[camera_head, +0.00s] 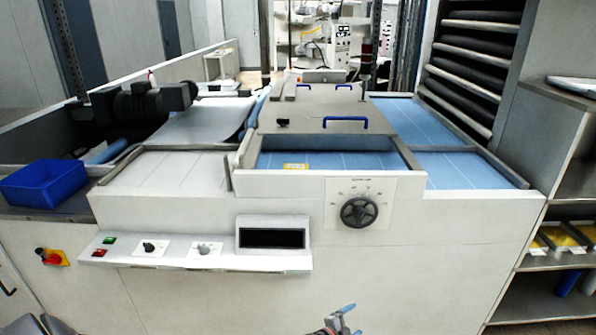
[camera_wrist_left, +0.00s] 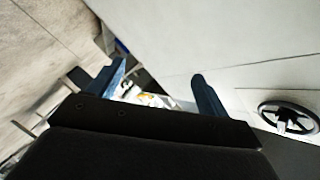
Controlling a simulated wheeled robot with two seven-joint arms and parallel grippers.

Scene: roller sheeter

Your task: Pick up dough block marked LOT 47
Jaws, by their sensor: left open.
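I cannot pick out a dough block marked LOT 47; no lot number is readable. Pale packs with yellow tops (camera_head: 565,236) lie on a shelf at the right in the head view. My left gripper (camera_head: 345,319) shows at the bottom edge of the head view, in front of the machine. In the left wrist view my left gripper (camera_wrist_left: 160,88) has its two blue fingers apart. A small blurred white and yellow patch (camera_wrist_left: 158,101) shows beyond them, with nothing clearly held. My right gripper is in neither view.
The white sheeter (camera_head: 410,255) fills the middle, with blue belts (camera_head: 425,122), a black handwheel (camera_head: 359,211) and a control panel (camera_head: 195,250). A blue bin (camera_head: 43,183) stands at its left. A shelf unit (camera_head: 560,262) borders the right side.

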